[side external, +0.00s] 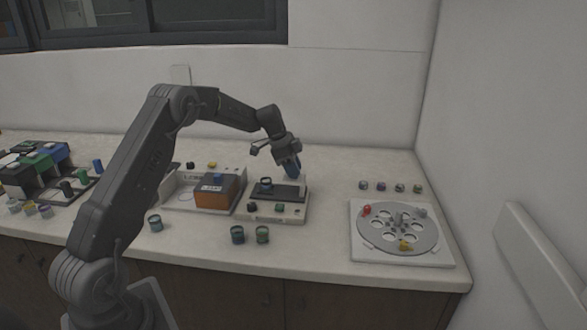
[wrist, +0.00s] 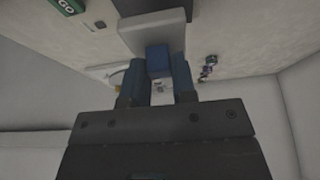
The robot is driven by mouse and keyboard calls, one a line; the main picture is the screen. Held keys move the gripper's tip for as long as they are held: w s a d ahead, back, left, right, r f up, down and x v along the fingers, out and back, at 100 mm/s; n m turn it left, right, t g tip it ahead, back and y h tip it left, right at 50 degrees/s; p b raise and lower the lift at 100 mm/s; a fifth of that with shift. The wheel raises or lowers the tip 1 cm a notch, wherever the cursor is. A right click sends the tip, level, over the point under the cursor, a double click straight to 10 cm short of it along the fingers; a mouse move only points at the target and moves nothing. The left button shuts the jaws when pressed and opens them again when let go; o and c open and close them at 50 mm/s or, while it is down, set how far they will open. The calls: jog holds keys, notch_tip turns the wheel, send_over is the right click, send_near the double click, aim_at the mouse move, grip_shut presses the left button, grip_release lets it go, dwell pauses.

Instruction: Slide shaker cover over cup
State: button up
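The shaker (side external: 262,215) is a pale low machine with a dark top in the middle of the bench. A cup (side external: 266,182) stands on the left part of its dark top. My gripper (side external: 292,172) points down at the shaker's right rear, to the right of the cup. In the wrist view, its two blue fingers (wrist: 159,75) sit on both sides of a blue handle (wrist: 158,60) and appear to touch it. The handle joins a light grey piece (wrist: 155,30), apparently the shaker cover. The cup is not visible in the wrist view.
An orange and black box (side external: 216,192) stands close left of the shaker. Several cups, such as one at the front (side external: 237,235), stand on the bench. A round plate with holes (side external: 398,230) lies at right, with small jars behind it. The bench between shaker and plate is clear.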

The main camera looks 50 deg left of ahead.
grip_shut()
jog(key=s+a, duration=0.5)
jog(key=a, duration=0.1)
jog(key=shift+s, duration=0.4)
jog(key=shift+o, duration=0.9)
grip_release()
jog(key=o, duration=0.3)
jog(key=v, duration=1.3)
jog(key=shift+r, duration=0.4)
